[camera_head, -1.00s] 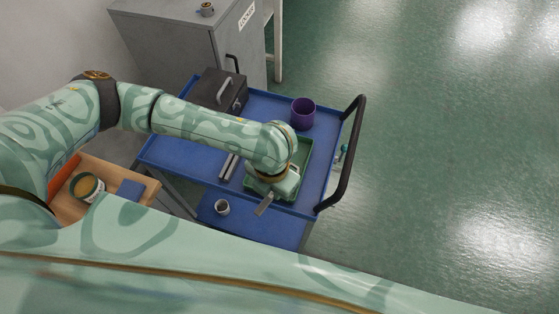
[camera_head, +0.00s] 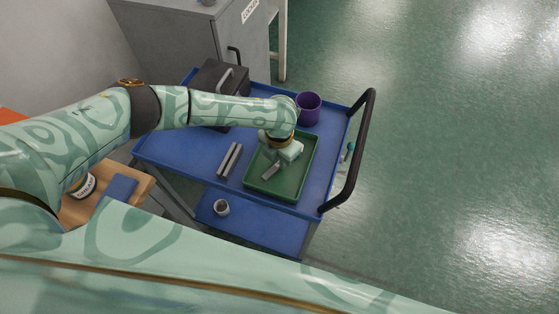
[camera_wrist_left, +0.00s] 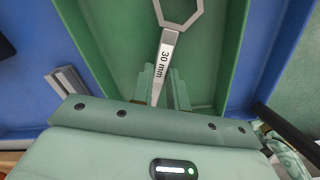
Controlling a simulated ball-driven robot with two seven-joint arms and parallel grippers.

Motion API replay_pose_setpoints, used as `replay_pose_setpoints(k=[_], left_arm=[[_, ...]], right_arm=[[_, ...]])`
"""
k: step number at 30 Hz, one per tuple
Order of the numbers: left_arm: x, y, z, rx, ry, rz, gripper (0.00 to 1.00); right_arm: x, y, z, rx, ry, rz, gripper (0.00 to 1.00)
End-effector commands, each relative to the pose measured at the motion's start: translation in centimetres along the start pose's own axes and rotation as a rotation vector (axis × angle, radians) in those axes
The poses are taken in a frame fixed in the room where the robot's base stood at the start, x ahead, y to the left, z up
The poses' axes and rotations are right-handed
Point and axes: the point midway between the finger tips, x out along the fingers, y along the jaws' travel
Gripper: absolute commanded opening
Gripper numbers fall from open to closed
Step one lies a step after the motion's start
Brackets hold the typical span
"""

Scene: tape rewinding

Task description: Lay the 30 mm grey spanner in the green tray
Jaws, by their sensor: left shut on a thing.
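The grey spanner (camera_head: 270,171) is in my left gripper (camera_head: 280,160). In the left wrist view the spanner (camera_wrist_left: 168,50) shows the label "30 mm" and its ring-like head points away from me. The left gripper's fingers (camera_wrist_left: 162,88) are shut on its handle. The green tray (camera_head: 274,191) lies on the blue trolley, and the gripper and spanner are over its inside. The tray floor also shows in the left wrist view (camera_wrist_left: 112,42). I cannot tell whether the spanner touches the floor. My right gripper is not in view.
Two grey bars (camera_head: 230,160) lie left of the tray on the trolley top (camera_head: 190,152). A purple cup (camera_head: 308,108) stands behind the tray, and a dark toolbox (camera_head: 220,82) at the back left. The black handle (camera_head: 357,150) rises at the right. A small cup (camera_head: 221,207) sits on the lower shelf.

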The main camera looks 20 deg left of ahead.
Motion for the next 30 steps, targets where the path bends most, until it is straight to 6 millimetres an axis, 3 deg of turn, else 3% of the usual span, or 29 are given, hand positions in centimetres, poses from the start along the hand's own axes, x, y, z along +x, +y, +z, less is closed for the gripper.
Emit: replay_pose_setpoints(k=[2,14,15,16,25,30], left_arm=[[0.9,0.1,0.1,-0.001,-0.001,0.002,0.0],[1.4,0.1,0.1,-0.001,-0.002,0.002,0.0],[1.2,0.1,0.1,0.0,-0.002,0.002,0.27],[1.2,0.1,0.0,0.0,-0.002,0.002,0.35],[1.1,0.1,0.1,-0.001,-0.002,0.002,0.38],[-1.1,0.0,0.1,0.0,-0.004,0.001,0.38]], right_arm=[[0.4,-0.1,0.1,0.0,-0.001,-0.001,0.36],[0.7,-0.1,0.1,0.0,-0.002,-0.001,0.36],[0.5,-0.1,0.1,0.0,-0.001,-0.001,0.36],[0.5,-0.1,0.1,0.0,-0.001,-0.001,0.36],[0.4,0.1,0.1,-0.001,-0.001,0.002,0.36],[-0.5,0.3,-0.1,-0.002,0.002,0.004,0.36]])
